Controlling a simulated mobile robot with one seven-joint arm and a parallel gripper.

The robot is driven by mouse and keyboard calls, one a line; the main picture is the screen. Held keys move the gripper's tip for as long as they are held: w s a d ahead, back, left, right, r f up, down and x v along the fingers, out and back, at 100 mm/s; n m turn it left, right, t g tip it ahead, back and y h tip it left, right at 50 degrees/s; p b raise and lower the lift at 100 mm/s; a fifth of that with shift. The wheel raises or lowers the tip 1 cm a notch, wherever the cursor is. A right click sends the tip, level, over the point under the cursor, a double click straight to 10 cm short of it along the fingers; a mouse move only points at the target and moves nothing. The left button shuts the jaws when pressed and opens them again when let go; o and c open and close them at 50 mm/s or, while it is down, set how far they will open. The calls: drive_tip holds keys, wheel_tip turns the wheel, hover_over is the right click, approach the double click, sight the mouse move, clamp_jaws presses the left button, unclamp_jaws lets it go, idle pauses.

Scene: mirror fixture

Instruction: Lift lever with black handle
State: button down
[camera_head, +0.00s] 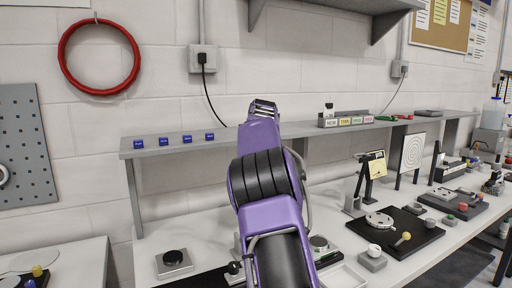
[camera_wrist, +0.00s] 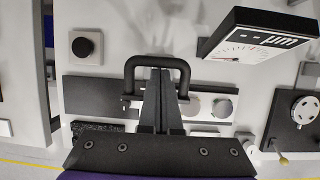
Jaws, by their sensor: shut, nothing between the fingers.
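In the wrist view a black U-shaped handle (camera_wrist: 183,68) stands over a dark plate (camera_wrist: 88,95) on the white bench, its legs ending at small light mounts. It appears to be the lever's handle. My gripper (camera_wrist: 160,72) is shut and empty. Its fingertips overlap the inside of the U, close under the crossbar; whether they touch it I cannot tell. In the head view my purple arm hides my gripper and most of the lever fixture.
A black knob on a grey base (camera_wrist: 83,46) sits left of the handle. A dial meter (camera_wrist: 262,38) stands upright to the right. A black board with a white disc (camera_wrist: 300,110) lies further right. A raised shelf (camera_head: 165,151) runs along the wall behind.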

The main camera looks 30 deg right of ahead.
drive_tip(key=v, duration=1.7)
drive_tip(key=shift+s+r, duration=0.15)
drive_tip(key=shift+a, duration=0.2)
